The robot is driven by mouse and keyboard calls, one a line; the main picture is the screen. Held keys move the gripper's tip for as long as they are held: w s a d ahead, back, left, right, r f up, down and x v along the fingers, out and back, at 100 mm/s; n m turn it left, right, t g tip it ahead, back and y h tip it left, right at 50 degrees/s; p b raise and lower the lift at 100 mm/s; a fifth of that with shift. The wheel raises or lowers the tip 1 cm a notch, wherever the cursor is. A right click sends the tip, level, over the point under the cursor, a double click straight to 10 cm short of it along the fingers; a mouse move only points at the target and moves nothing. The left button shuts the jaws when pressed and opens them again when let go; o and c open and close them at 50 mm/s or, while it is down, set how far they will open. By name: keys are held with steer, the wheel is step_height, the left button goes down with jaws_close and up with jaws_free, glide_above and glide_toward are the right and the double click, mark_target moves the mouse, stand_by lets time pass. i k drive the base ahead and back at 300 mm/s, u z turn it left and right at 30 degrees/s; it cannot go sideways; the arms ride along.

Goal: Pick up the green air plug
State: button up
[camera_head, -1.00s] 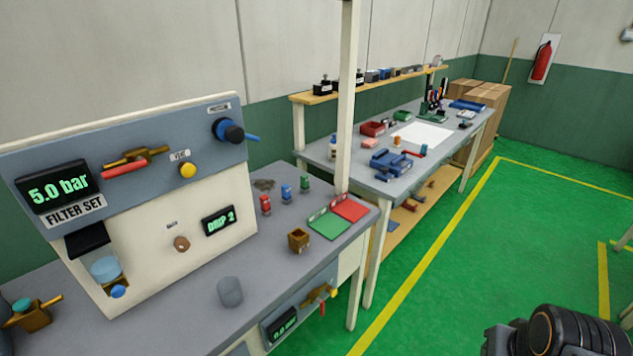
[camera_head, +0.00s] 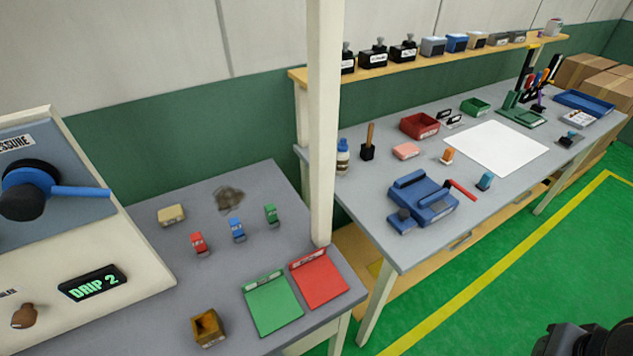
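The green air plug (camera_head: 271,214) stands on the grey bench top, to the right of a blue plug (camera_head: 237,229) and a red plug (camera_head: 199,242). It is small and upright, with nothing touching it. A dark part of my arm shows at the bottom right corner, far from the plug. My gripper's fingers are not in view.
A green mat (camera_head: 272,306) and a red mat (camera_head: 319,280) lie in front of the plugs. A brown open box (camera_head: 208,327) stands nearer. A white post (camera_head: 324,120) rises right of the plugs. The pressure panel (camera_head: 70,240) is at left. A second bench (camera_head: 370,230) holds tools.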

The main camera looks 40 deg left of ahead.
mark_target(270, 211)
steer(key=i, duration=0.65)
steer(key=u, duration=4.25)
steer(key=i, duration=0.5)
steer(key=z, duration=0.05)
